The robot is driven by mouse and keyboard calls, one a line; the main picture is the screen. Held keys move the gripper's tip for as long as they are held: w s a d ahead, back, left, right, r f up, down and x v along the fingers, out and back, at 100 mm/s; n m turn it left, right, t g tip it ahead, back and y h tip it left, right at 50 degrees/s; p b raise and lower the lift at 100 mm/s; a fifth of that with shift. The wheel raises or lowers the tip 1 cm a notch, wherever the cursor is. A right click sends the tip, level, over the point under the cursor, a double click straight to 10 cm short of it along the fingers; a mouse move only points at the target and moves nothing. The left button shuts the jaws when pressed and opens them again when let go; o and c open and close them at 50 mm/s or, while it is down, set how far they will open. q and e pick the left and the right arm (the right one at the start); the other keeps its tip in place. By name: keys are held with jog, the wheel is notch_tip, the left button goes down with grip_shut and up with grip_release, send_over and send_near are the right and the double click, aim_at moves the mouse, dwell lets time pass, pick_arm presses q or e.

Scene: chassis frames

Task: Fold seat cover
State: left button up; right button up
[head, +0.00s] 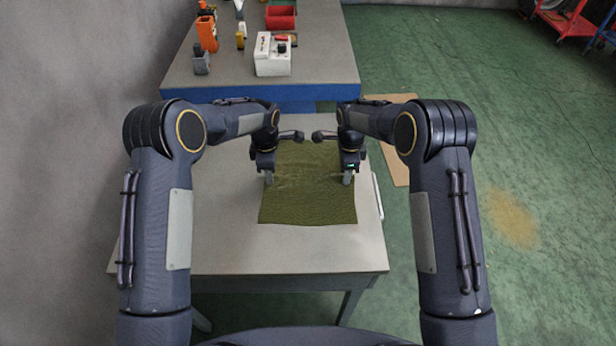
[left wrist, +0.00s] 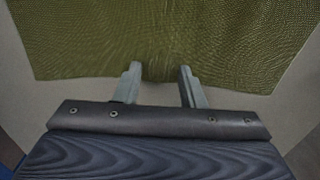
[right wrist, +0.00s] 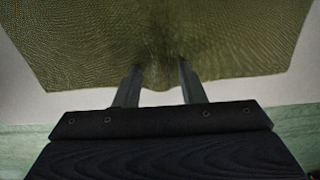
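The seat cover (head: 308,205) is an olive-green textured cloth spread mostly flat on the grey table. My left gripper (head: 268,178) is at its left edge and my right gripper (head: 347,178) at its right edge. In the left wrist view, the fingers (left wrist: 159,72) are apart, with the cover's edge (left wrist: 160,40) reaching between their tips. In the right wrist view, the fingers (right wrist: 158,72) are also apart, with the opposite edge of the cover (right wrist: 160,40) dipping slightly between the tips. The far part of the cover is partly hidden by my arms.
The grey table (head: 230,250) is bare around the cover. Behind it, a second table with a blue edge (head: 295,100) carries a white box (head: 273,58), an orange item (head: 207,33) and a red bin (head: 281,16). A flat cardboard piece (head: 396,160) lies on the right.

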pick_arm(q)
grip_shut()
pick_arm(e)
jog(key=shift+s+f, duration=0.1)
grip_shut()
